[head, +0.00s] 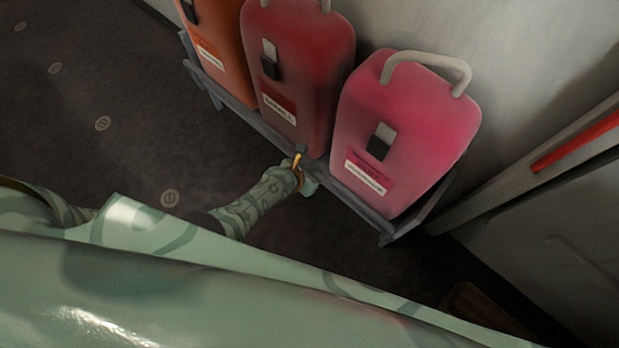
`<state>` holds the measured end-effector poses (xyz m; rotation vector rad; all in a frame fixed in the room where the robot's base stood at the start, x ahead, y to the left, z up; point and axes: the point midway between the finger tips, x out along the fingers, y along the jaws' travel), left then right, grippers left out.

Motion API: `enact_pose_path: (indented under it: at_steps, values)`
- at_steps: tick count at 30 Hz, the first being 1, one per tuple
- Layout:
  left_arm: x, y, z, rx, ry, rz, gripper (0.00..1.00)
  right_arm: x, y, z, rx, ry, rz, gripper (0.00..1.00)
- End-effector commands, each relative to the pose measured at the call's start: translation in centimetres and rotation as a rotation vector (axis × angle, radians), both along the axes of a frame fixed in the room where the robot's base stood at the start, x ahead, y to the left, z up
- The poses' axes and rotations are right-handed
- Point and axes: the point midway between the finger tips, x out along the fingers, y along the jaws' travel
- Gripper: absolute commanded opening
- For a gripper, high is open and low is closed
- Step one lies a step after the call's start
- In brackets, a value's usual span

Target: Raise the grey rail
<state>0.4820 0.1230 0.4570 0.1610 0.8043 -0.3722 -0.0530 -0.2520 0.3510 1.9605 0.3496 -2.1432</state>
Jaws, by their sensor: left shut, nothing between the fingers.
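The grey rail (352,204) runs along the front foot of a row of coloured cases, slanting from upper left to lower right. My left gripper (301,168), pale green with a brass-coloured part, is at the rail, in front of the gap between the dark red and pink cases. It overlaps the rail in the picture; I cannot tell whether it touches. Its fingers are small and partly hidden, but it looks shut and empty. My right gripper is out of view.
A pink case (405,135), a dark red case (300,75) and an orange case (222,45) stand behind the rail against a pale wall (540,50). A panel with a red strip (575,142) is at right. Dark floor (90,150) lies open at left.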

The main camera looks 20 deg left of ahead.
Motion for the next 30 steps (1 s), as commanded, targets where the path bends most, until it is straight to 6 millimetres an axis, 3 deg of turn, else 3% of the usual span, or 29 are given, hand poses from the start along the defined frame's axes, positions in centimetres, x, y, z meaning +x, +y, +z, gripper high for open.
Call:
enact_pose_path:
  at_steps: [23, 30]
  values:
    - [0.5, 0.4, -0.2, 0.006, 0.012, 0.002, 0.00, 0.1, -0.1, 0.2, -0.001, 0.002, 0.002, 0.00]
    - [-0.5, -0.6, 0.4, 0.004, 0.013, 0.000, 0.00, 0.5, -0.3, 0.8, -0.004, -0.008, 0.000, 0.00]
